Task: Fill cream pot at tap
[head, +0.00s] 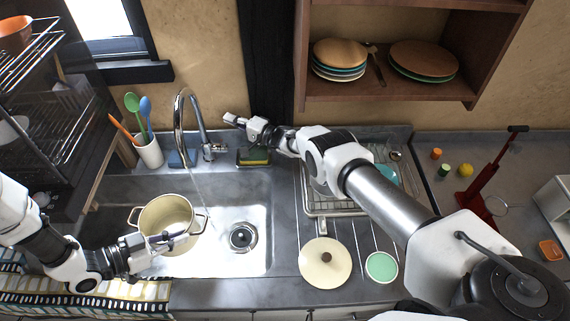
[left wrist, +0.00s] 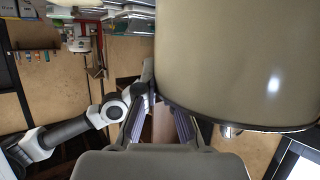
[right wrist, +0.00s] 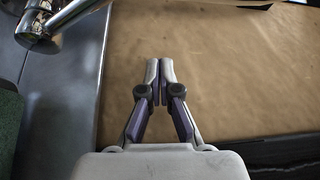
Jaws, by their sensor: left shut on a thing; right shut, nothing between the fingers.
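The cream pot (head: 150,217) is upright over the left part of the sink (head: 258,215), its two side handles showing. My left gripper (head: 180,238) is shut on it at its near side; the pot's wall (left wrist: 235,60) fills the upper right of the left wrist view. The chrome tap (head: 181,125) stands behind the sink, its lever (head: 214,149) at the right of its base. A thin stream of water falls from the spout towards the pot's right side; I cannot tell whether all of it lands inside. My right gripper (head: 232,119) is shut and empty, right of the tap, with tap metal (right wrist: 42,28) nearby.
A sponge (head: 254,156) lies behind the sink. A utensil cup (head: 149,151) stands at the back left. A cream lid (head: 325,263) and a green disc (head: 381,267) lie right of the sink, near the dish rack (head: 335,208). The drain (head: 242,236) is clear.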

